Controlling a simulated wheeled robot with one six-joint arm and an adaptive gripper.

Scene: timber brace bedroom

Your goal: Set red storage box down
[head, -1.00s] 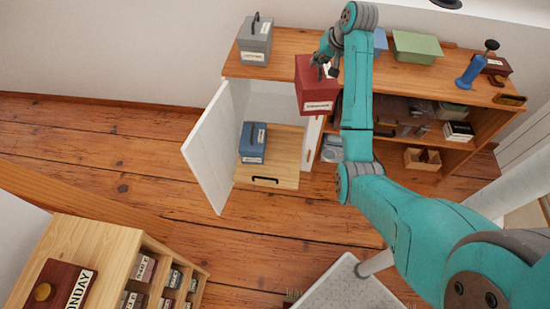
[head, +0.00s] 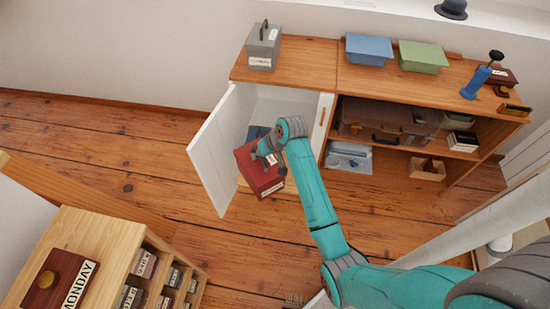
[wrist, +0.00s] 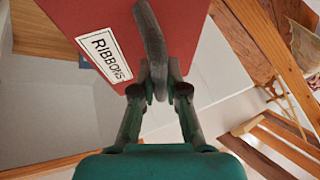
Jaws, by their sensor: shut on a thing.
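A blue box (head: 258,133) inside the cupboard is mostly hidden behind the red box and my arm.
The white cupboard door (head: 213,150) stands open close left of the red box. A grey box (head: 263,47) stands on the cabinet top, with blue (head: 368,49) and green (head: 423,57) bins to its right. A wooden unit (head: 95,235) stands at lower left.

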